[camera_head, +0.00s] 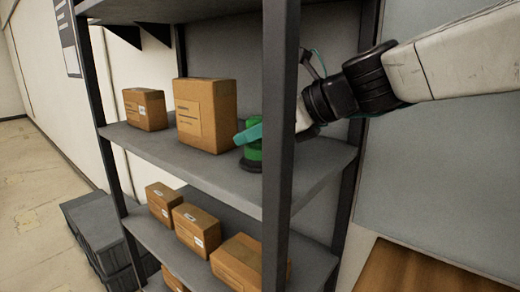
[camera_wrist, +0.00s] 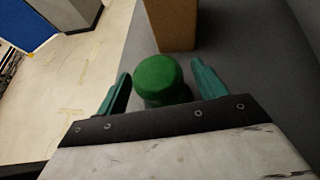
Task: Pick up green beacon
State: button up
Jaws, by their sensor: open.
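The green beacon (camera_wrist: 160,78) is a short green cylinder with a domed top, standing on the shelf. In the wrist view it sits between the two teal fingers of my gripper (camera_wrist: 160,88), which is open with a gap visible on each side. In the head view the beacon (camera_head: 252,152) shows just left of the dark shelf post, partly covered by my gripper's teal finger (camera_head: 249,135). The post hides much of my gripper there.
A large cardboard box (camera_head: 206,115) stands just left of the beacon, with a smaller box (camera_head: 145,109) beyond. The dark front post (camera_head: 280,130) stands close to my arm. Several boxes lie on the lower shelf (camera_head: 165,245). Dark crates (camera_head: 98,235) stand on the floor at left.

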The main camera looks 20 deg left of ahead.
jog(key=shift+x, duration=1.05)
jog(key=c, duration=1.4)
jog(key=shift+r, duration=0.15)
